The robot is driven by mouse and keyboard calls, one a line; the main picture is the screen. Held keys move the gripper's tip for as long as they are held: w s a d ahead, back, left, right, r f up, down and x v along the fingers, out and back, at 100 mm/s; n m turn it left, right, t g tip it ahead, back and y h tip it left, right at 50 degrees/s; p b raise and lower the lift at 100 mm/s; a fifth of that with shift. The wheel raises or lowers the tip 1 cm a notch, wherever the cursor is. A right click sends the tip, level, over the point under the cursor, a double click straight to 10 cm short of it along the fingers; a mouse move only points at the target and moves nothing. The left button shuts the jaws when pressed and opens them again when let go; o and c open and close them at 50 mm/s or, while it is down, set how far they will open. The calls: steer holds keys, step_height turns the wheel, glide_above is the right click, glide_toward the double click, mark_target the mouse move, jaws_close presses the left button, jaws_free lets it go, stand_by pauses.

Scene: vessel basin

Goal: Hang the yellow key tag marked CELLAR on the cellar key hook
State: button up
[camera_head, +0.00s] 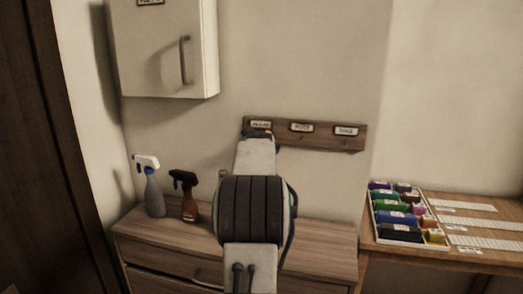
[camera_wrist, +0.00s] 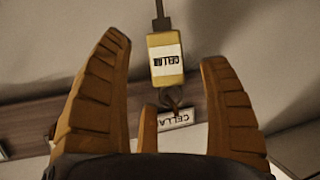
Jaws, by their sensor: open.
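The yellow key tag (camera_wrist: 166,72), with a white label reading CELLAR, shows in the wrist view, where the picture is upside down. Its dark ring (camera_wrist: 172,100) meets the hook area by the CELLAR name plate (camera_wrist: 180,119), and the tag appears to hang there, its dark key (camera_wrist: 160,22) at the far end. My gripper (camera_wrist: 166,50) is open, its fingers on either side of the tag with gaps. In the head view my gripper (camera_head: 259,138) is at the left end of the wooden key rack (camera_head: 325,139), and my arm hides the left hook.
A wooden dresser (camera_head: 160,240) stands below, with a grey spray bottle (camera_head: 154,195) and a brown spray bottle (camera_head: 189,205). A white cabinet (camera_head: 155,50) hangs at upper left. A table (camera_head: 400,265) at right bears a tray (camera_head: 372,222) of coloured items.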

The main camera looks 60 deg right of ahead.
steer(key=v, duration=1.2)
steer(key=s+a+f+g+y, duration=0.2)
steer(key=s+a+f+y, duration=0.2)
steer(key=a+f, duration=0.5)
steer(key=s+a+f+g+y, duration=0.2)
steer(key=s+a+f+y, duration=0.15)
steer(key=a+f, duration=0.55)
steer(key=a+f+n+y, duration=0.2)
steer(key=a+n, duration=0.3)
steer(key=a, duration=0.9)
steer(key=a+f+n+y, duration=0.2)
steer(key=a+n, duration=0.3)
steer(key=a, duration=0.9)
steer(key=shift+s+a+n+t, duration=0.2)
steer(key=shift+a+n+t, duration=0.05)
steer(key=shift+n+t, duration=0.15)
steer(key=shift+d, duration=0.15)
